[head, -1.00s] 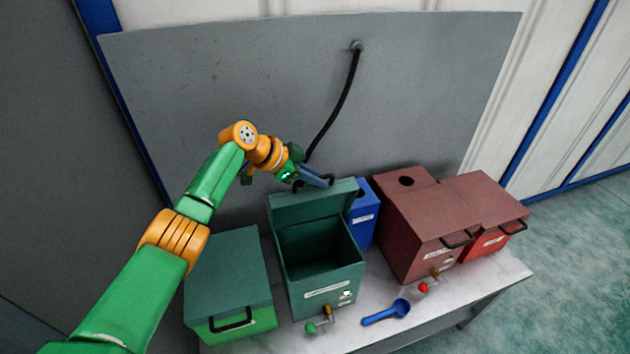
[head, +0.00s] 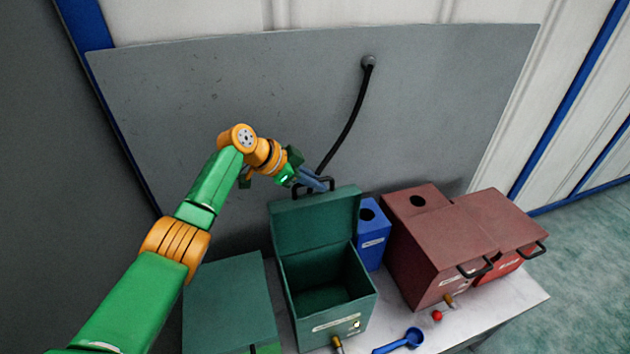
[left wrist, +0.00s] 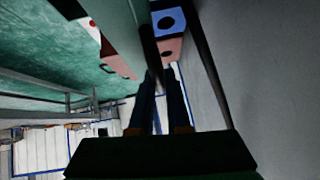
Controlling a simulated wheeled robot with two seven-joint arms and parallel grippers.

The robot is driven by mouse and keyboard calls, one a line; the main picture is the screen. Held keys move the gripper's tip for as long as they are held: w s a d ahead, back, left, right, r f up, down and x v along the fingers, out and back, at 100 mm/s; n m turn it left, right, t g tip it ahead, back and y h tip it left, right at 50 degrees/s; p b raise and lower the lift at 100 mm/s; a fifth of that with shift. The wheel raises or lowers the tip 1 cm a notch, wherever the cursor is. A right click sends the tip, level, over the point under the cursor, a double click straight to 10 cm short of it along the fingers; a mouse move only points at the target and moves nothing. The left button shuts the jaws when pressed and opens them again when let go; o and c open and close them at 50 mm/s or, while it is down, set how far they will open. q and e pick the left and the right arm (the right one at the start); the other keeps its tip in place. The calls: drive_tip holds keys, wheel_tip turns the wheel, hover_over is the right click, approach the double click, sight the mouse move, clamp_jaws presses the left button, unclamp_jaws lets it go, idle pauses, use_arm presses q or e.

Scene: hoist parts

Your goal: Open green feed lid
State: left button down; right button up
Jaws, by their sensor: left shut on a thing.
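The green feed box (head: 330,318) stands on the table with its inside showing, dark and open. Its green lid (head: 315,222) stands up at the back edge, inner face toward me. My left gripper (head: 322,186) is shut on the lid's dark handle (head: 304,186) at the top edge. In the left wrist view, my two gripper fingers (left wrist: 160,90) reach to the dark handle bar (left wrist: 149,50) beside the lid. My right gripper is not in view.
A second green box (head: 228,300) with its lid down stands left. A blue box (head: 372,240) and reddish-brown boxes (head: 430,240) stand right. A blue scoop (head: 400,341) lies in front. A grey panel (head: 230,110) with a black hose (head: 345,130) rises behind.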

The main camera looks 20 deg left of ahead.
use_arm(q)
drive_tip(key=c, duration=0.9)
unclamp_jaws()
drive_tip(key=b+v, duration=0.2)
drive_tip(key=v, duration=0.5)
drive_tip(key=shift+s+a, duration=0.1)
